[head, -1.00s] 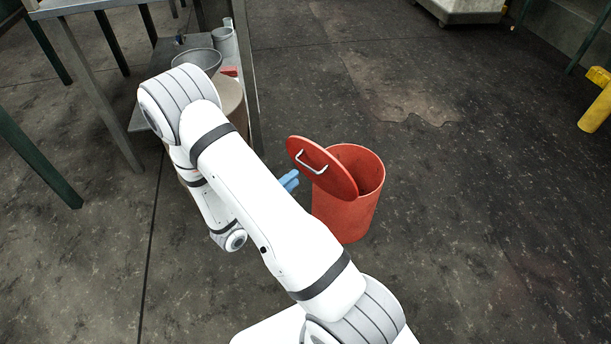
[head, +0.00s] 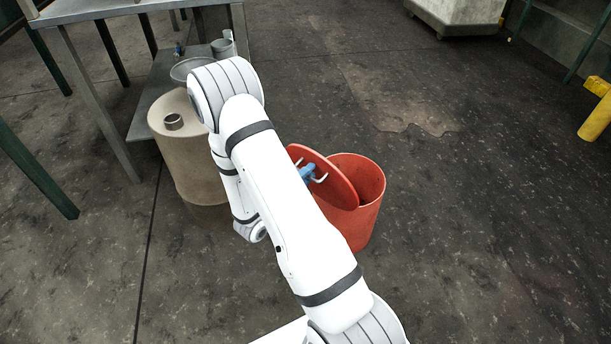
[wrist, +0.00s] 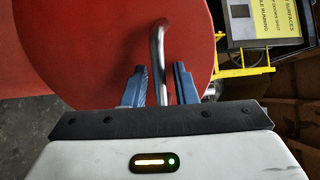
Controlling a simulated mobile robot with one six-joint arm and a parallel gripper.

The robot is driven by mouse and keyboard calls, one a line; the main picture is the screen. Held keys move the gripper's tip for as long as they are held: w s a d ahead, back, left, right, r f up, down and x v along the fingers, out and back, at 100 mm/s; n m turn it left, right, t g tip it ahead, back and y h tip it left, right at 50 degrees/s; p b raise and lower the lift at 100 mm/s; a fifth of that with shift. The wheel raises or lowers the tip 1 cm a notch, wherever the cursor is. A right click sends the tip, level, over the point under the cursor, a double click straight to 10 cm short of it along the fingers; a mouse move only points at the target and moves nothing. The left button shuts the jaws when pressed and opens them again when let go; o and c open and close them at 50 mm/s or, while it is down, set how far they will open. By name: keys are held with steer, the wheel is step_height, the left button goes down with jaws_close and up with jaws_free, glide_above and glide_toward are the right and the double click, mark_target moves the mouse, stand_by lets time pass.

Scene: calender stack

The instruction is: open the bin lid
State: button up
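The red bin (head: 362,190) stands on the floor right of my arm. Its round red lid (head: 337,181) is tilted up at the bin's left side, leaving part of the opening uncovered. The lid also fills much of the wrist view (wrist: 100,50). A metal handle (wrist: 157,60) runs down between my gripper's blue fingers (wrist: 160,88). The fingers are apart, with a gap on each side of the handle. In the head view my gripper (head: 309,174) is at the lid's handle (head: 320,179), partly behind my arm.
A beige drum (head: 185,150) stands left of my arm, near a metal table (head: 85,10) with a lower shelf. A yellow post (head: 597,118) is at the far right. The floor right of the bin is clear.

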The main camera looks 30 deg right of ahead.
steer(key=shift+c, duration=0.5)
jaws_close()
steer(key=shift+r, duration=0.1)
